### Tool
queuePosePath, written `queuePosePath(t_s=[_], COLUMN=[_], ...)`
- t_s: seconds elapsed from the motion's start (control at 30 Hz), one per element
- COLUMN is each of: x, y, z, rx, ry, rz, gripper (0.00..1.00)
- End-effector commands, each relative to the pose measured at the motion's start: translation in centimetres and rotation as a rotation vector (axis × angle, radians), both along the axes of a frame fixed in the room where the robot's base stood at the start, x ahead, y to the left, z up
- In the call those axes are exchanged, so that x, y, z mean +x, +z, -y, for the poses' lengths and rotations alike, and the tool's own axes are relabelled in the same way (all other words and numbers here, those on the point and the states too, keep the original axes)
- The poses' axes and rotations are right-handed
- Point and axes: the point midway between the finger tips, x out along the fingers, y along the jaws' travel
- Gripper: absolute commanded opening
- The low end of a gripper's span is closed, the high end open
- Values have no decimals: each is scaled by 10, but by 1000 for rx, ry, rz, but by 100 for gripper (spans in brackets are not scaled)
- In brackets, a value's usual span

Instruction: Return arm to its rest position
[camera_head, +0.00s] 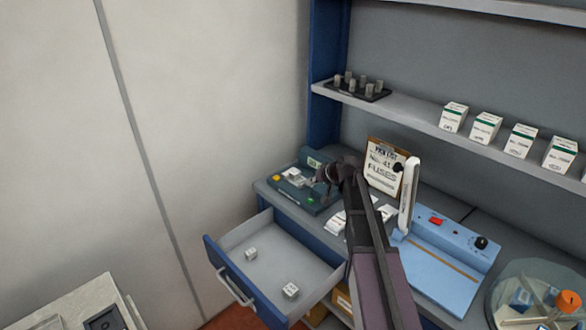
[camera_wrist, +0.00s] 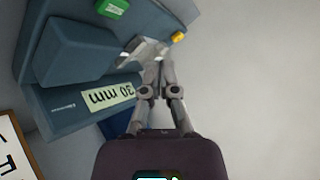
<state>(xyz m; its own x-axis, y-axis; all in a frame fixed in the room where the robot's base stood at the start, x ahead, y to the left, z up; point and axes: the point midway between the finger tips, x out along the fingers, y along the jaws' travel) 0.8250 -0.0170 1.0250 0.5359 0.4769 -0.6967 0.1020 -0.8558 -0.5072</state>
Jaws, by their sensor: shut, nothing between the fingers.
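My arm reaches up from the bottom of the head view to the workbench. My gripper (camera_head: 320,179) is above the blue-grey device at the left end of the bench. In the wrist view my gripper (camera_wrist: 158,66) has its fingers together, with nothing seen between them. The device (camera_head: 318,206) has a yellow button, a green button and a pale piece on top. In the wrist view the device (camera_wrist: 75,55) shows a "30 mm" display (camera_wrist: 108,97). Whether my fingertips touch the pale piece (camera_wrist: 143,48) I cannot tell.
An open drawer (camera_head: 213,250) holding two small white boxes juts out below the bench. A pick-list clipboard (camera_head: 383,168) and a light-blue sealer (camera_head: 445,262) with a raised white arm stand close to my arm. A shelf (camera_head: 400,118) with cartons runs above. A glass container (camera_head: 540,300) is at right.

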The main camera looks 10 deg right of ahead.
Motion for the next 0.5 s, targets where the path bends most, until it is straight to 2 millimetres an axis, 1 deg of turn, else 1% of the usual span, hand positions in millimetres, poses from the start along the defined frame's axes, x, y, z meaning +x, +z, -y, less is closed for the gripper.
queuePosePath(t_s=[0.07,0.17,0.27,0.37,0.47,0.5], x=[-1,-9,-28,-59,-101,-119], y=[0,-3,-8,-17,-29,-34], z=[0,-3,-10,-17,-26,-28], rx=[-1,-13,-40,-89,-160,-192], ry=[1,8,23,44,68,75], rz=[-2,-16,-51,-110,-192,-229], gripper=[0,0,0,0,0,0])
